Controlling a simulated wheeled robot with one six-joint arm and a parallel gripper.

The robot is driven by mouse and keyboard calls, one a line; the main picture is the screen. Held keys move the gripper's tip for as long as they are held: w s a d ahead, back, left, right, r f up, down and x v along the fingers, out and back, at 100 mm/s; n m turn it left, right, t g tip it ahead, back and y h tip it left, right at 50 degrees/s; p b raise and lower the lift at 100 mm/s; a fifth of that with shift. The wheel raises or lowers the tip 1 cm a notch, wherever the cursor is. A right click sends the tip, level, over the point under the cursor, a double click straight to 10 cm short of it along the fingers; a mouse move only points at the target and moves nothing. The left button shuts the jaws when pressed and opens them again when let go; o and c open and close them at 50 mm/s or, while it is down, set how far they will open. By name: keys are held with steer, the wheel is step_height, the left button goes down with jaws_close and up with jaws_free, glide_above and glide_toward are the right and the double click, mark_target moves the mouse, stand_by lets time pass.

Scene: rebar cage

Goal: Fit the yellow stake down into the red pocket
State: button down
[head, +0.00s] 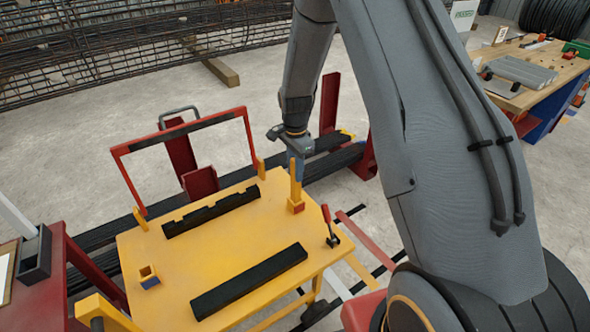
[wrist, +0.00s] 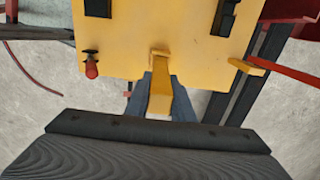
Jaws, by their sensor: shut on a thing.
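My gripper (head: 297,168) is shut on the yellow stake (head: 293,186) at the table's far right corner. The stake looks upright in the head view, and its lower end meets the red pocket (head: 296,208). I cannot tell how deep it sits or whether it is inside the pocket. In the wrist view, the stake (wrist: 160,98) lies between the blue-grey fingers of my gripper (wrist: 161,82), pointing towards the table edge. I cannot make out the red pocket there.
The yellow table (head: 215,234) carries two black bars (head: 248,281), a second pocket (head: 149,277) with a blue lower part, and a red-handled clamp (head: 329,224). A red frame (head: 185,133) rises behind its far edge. Dark rebar (head: 334,160) lies beyond.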

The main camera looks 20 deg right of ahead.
steer(key=shift+f+b, duration=0.6)
steer(key=shift+f, duration=0.7)
steer(key=c, duration=1.4)
jaws_free()
steer(key=shift+c, duration=0.2)
steer(key=shift+r+b, duration=0.95)
steer(key=shift+r, duration=2.9)
